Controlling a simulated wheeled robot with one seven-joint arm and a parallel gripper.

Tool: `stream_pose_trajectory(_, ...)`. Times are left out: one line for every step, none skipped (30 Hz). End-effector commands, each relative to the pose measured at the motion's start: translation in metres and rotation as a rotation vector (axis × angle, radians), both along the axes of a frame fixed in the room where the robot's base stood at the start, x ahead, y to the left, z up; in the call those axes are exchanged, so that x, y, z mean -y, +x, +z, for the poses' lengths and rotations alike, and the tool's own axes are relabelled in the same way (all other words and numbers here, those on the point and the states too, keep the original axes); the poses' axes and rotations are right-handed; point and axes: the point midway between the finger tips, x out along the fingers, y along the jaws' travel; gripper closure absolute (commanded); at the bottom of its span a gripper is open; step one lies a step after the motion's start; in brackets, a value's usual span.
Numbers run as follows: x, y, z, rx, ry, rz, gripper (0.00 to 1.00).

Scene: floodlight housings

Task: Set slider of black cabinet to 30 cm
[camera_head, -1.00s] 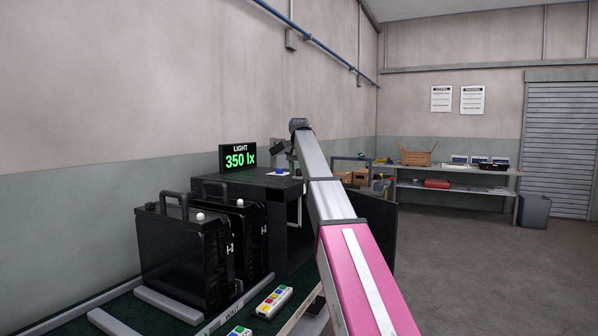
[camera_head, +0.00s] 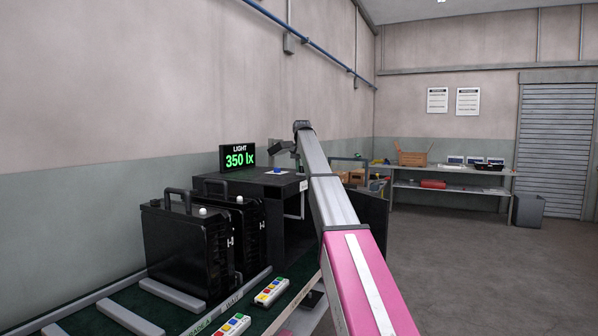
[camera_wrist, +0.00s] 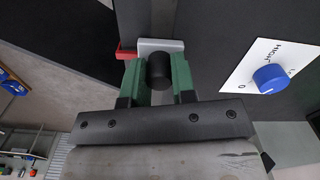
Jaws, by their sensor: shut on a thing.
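The black cabinet (camera_head: 262,189) stands on the bench in the head view, beyond two black housings. In the wrist view its dark top (camera_wrist: 225,35) fills the upper part. My gripper (camera_wrist: 158,72) has green fingers shut on a dark round slider knob (camera_wrist: 158,66). A light grey block (camera_wrist: 160,45) and a small red piece (camera_wrist: 126,53) are just beyond the knob. I see no scale by the slider, so its setting cannot be read. In the head view my arm reaches over the cabinet, and the fingers are not clear there.
A blue dial (camera_wrist: 270,79) on a white plate is right of my gripper. A display (camera_head: 238,157) reads 350 lx. Two black housings (camera_head: 180,250) and button boxes (camera_head: 271,291) stand on the bench. A shelf table (camera_head: 450,184) is at the back; the floor at right is clear.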

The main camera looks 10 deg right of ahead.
Motion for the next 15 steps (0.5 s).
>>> stream_pose_trajectory(0.009,0.018,0.003,0.0,0.0,-0.002,1.0)
stream_pose_trajectory(0.013,0.023,0.003,0.0,0.001,-0.002,1.0)
stream_pose_trajectory(0.017,0.027,0.002,0.001,0.001,-0.001,1.0)
stream_pose_trajectory(0.019,0.03,0.002,0.001,0.001,0.0,1.0)
stream_pose_trajectory(0.021,0.031,0.002,0.001,0.001,0.0,1.0)
stream_pose_trajectory(0.022,0.032,0.001,0.001,0.001,0.001,1.0)
stream_pose_trajectory(0.022,0.032,0.001,0.001,0.001,0.001,1.0)
stream_pose_trajectory(0.022,0.032,0.001,0.001,0.001,0.001,1.0)
stream_pose_trajectory(0.022,0.031,0.001,0.001,0.001,0.001,1.0)
stream_pose_trajectory(0.022,0.031,0.001,0.001,0.001,0.001,1.0)
stream_pose_trajectory(0.022,0.031,0.001,0.001,0.001,0.001,1.0)
stream_pose_trajectory(0.022,0.031,0.001,0.001,0.001,0.001,1.0)
stream_pose_trajectory(0.022,0.031,0.001,0.001,0.001,0.001,1.0)
stream_pose_trajectory(0.022,0.031,0.001,0.001,0.001,0.001,1.0)
stream_pose_trajectory(0.022,0.031,0.001,0.001,0.001,0.001,0.66)
